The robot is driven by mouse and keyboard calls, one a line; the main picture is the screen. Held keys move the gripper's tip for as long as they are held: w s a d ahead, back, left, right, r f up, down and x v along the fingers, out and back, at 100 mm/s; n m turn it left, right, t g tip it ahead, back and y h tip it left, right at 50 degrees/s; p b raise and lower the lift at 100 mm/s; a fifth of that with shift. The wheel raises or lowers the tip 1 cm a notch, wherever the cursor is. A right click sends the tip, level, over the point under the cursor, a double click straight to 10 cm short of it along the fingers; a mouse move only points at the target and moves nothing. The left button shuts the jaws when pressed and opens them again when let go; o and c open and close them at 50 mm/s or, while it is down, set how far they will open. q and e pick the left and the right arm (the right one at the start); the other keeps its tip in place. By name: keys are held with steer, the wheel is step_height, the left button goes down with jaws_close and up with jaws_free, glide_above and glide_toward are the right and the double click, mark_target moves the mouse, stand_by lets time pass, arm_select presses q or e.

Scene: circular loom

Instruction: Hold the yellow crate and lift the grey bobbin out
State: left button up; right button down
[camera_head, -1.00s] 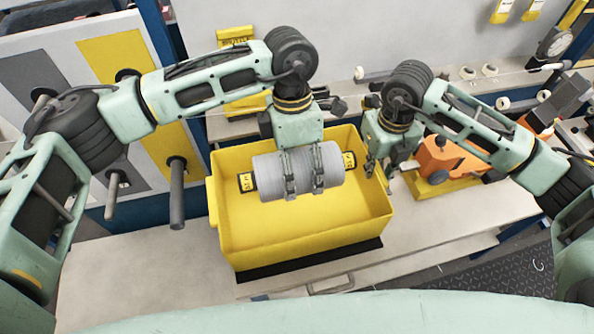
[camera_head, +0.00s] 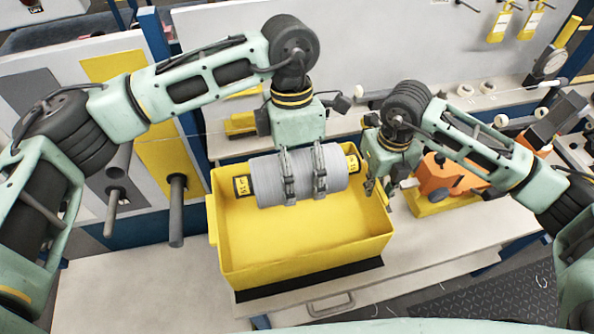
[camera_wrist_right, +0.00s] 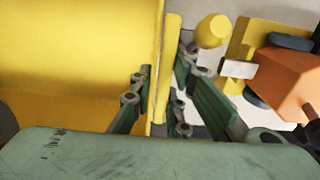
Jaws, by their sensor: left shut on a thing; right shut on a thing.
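The yellow crate (camera_head: 300,257) stands on the table, and its inside is bare where I can see it. The grey bobbin (camera_head: 268,182) lies sideways, with black and yellow ends, in the upper part of the crate's outline. My left gripper (camera_head: 305,190) is shut on the bobbin from above, its fingers across the grey winding. My right gripper (camera_head: 378,190) is shut on the crate's right wall. In the right wrist view the fingers (camera_wrist_right: 160,100) stand on either side of the crate's wall (camera_wrist_right: 168,60).
An orange device on a yellow base (camera_head: 438,178) stands just right of the crate, close to my right gripper. A black strip (camera_head: 310,279) lies along the crate's front. Grey pegs (camera_head: 177,210) stick out from the panel at the left. The front left tabletop (camera_head: 150,280) is clear.

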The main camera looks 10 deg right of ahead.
steer(key=shift+f, duration=0.1)
steer(key=c, duration=1.6)
jaws_free()
step_height(320, 180, up, 12)
